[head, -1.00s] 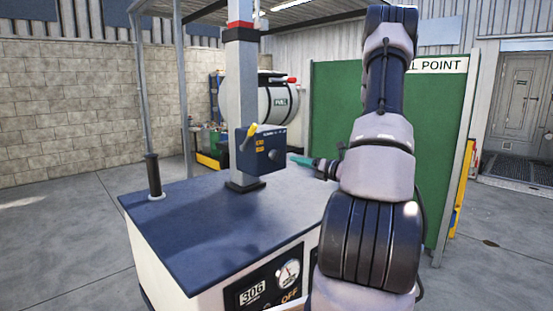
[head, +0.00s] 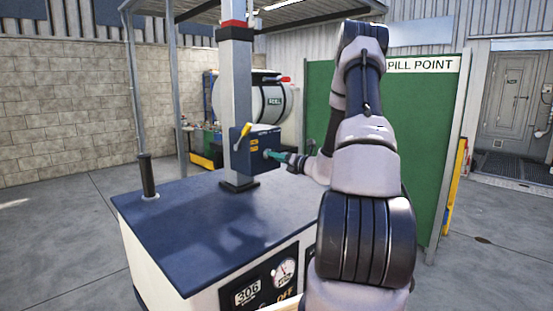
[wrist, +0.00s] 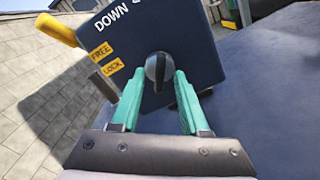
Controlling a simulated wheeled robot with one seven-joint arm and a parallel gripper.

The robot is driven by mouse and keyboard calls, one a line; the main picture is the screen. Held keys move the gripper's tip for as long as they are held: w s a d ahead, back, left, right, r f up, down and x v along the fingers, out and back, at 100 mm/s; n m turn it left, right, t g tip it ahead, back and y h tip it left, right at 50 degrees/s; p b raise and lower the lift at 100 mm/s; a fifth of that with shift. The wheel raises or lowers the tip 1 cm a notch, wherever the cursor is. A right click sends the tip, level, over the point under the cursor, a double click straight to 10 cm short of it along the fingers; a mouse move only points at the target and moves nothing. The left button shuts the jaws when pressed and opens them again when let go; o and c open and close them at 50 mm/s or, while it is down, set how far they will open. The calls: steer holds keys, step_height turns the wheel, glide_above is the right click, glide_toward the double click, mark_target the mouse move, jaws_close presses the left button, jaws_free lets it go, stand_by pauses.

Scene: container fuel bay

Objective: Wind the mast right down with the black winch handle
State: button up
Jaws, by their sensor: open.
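The grey mast (head: 237,80) with a red band stands on the blue deck (head: 200,225). A dark blue winch box (head: 258,145) is on its side; in the wrist view the box (wrist: 195,45) reads DOWN, FREE and LOCK. A yellow lever (wrist: 57,30) sticks out at its upper left. My gripper (wrist: 158,80) is open, its teal fingers on either side of a round dark knob (wrist: 158,68) on the box face. I cannot tell whether they touch it. A black upright handle (head: 147,175) stands at the deck's left edge, well away from my gripper.
A green panel (head: 420,150) stands close behind my arm on the right. The front face has a gauge (head: 284,272) and a 306 display (head: 247,292). A white tank (head: 270,103) is behind the mast. The deck between the black handle and mast is clear.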

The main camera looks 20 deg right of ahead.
jaws_close()
steer(key=shift+n, duration=0.4)
steer(key=shift+d+n, duration=0.15)
steer(key=shift+n, duration=11.85)
